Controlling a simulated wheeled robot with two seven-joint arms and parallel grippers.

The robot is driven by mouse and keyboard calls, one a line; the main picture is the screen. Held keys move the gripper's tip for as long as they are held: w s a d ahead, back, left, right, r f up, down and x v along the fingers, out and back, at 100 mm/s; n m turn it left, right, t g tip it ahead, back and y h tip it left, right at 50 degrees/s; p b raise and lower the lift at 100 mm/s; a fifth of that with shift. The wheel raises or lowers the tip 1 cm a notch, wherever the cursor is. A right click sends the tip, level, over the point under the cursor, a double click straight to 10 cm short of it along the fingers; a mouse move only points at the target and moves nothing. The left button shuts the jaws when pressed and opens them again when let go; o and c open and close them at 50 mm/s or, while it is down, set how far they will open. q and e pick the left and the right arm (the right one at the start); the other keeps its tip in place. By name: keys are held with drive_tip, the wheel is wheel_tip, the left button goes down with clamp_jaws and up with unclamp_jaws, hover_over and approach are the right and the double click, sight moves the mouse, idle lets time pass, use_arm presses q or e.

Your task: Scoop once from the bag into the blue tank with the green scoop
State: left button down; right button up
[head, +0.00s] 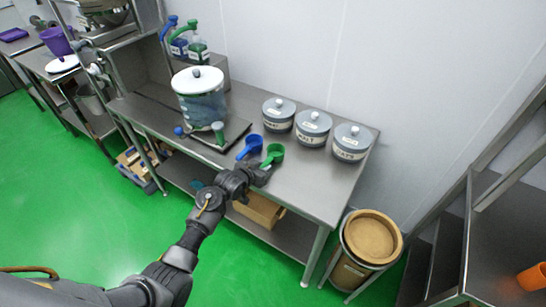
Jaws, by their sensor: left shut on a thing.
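A green scoop (275,152) is at the front edge of the steel table, its bowl over the table top. My left gripper (262,172) is shut on the scoop's handle end; the fingers are small and dark here. A clear tank (200,100) with a white lid stands on the table to the left, with bluish contents and a blue and a green tap handle at its front. I cannot tell whether this is the blue tank. My right gripper is out of view.
A blue scoop (250,147) lies just left of the green one. Several grey lidded jars (313,127) stand behind on the table (310,190). Blue and green pump bottles (197,52) stand at the back. A steel rack (490,230) is at right. Green floor is open at left.

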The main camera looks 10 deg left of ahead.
use_arm(q)
drive_tip(key=shift+r+p, duration=3)
drive_tip(key=shift+r, duration=0.05)
